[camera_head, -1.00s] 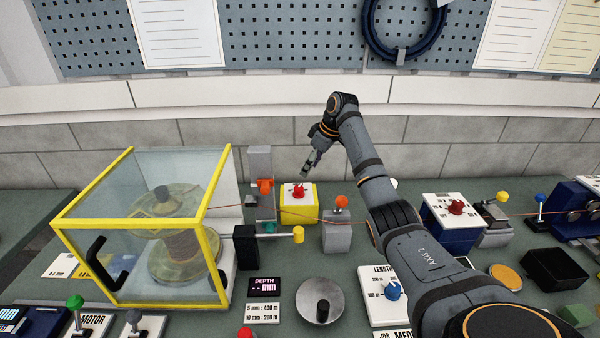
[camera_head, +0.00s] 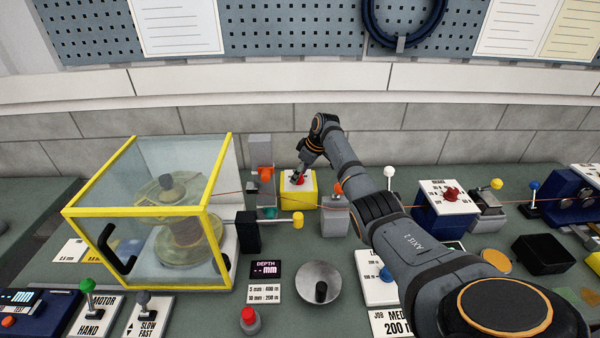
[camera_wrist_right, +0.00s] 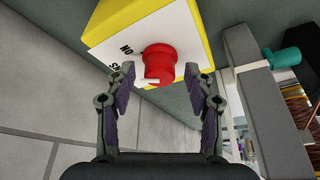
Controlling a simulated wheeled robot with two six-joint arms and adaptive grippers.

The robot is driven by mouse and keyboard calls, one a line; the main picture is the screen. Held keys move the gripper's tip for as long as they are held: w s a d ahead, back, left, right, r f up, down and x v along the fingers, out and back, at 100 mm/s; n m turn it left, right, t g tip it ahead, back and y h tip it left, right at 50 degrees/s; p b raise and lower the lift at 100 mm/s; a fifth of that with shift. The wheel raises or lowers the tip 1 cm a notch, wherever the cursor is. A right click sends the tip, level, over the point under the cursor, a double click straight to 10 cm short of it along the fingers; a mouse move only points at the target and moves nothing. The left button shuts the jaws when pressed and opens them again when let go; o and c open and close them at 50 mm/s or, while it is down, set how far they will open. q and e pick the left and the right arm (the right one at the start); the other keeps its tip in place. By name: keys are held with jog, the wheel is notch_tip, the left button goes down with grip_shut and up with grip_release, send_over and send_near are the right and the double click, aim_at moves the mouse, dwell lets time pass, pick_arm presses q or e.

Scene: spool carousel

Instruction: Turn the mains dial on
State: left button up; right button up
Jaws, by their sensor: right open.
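The mains dial (camera_wrist_right: 160,63) is a red knob with a white pointer on the white face of a yellow box (camera_wrist_right: 201,18). Part of the lettering, "ON", shows beside it in the right wrist view. In the head view the yellow box (camera_head: 299,203) stands at the back of the bench, with the red dial (camera_head: 300,180) partly hidden by my gripper. My right gripper (camera_wrist_right: 160,82) is open, its two fingers on either side of the dial, with gaps visible on both sides. It also shows in the head view (camera_head: 296,178), right at the dial. My left gripper is not in view.
A yellow-framed clear guard (camera_head: 137,212) covers a spool on the left. A grey post with an orange part (camera_head: 263,172) stands just left of the yellow box. A grey block (camera_head: 335,217) and thin wire run close by on the right.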

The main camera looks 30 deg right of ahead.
grip_shut()
jog(key=m+p, duration=0.1)
jog(key=p, duration=0.1)
jog(key=m+p, duration=0.1)
jog(key=shift+s+a+r+h+p, duration=0.1)
jog(key=shift+r+h+p, duration=0.25)
jog(key=shift+h, duration=0.05)
jog(key=shift+f+m+p, duration=0.25)
jog(key=shift+m+p, duration=0.15)
jog(key=shift+m, duration=0.1)
jog(key=shift+f, duration=0.1)
grip_release()
